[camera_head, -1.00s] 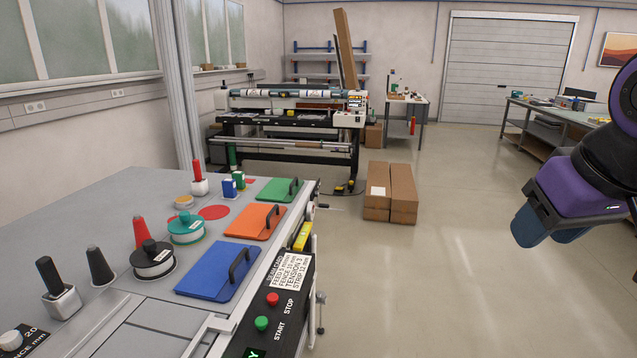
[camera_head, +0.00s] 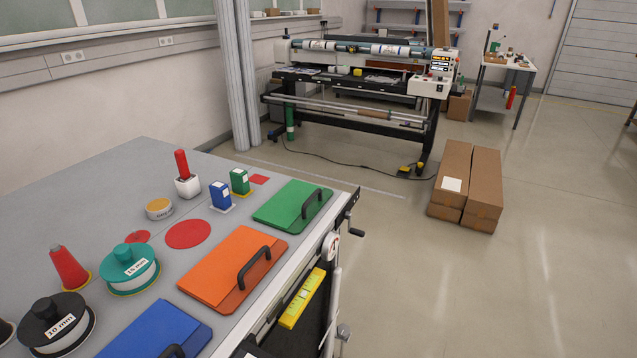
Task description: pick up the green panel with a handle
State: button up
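The green panel (camera_head: 284,203) lies flat on the grey table top, near its far right corner. Its black arched handle (camera_head: 312,203) stands up along its right side. The orange panel (camera_head: 227,265) with a like black handle lies nearer to me, and the blue panel (camera_head: 155,333) lies nearer still, cut off by the bottom edge. My gripper is out of view now.
Behind the green panel on the table (camera_head: 90,185) stand a green box (camera_head: 239,181), a blue box (camera_head: 221,196) and a red-handled white block (camera_head: 186,186). A yellow level (camera_head: 302,298) sits on the table's side. Cardboard boxes (camera_head: 468,185) stand on the floor to the right.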

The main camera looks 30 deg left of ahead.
aim_at(293, 208)
jog(key=i+l+u, duration=0.1)
jog(key=i+u, duration=0.35)
jog(key=i+l+u, duration=0.3)
jog(key=i+u, duration=0.15)
jog(key=i+l+u, duration=0.8)
jog(key=l+u, duration=0.15)
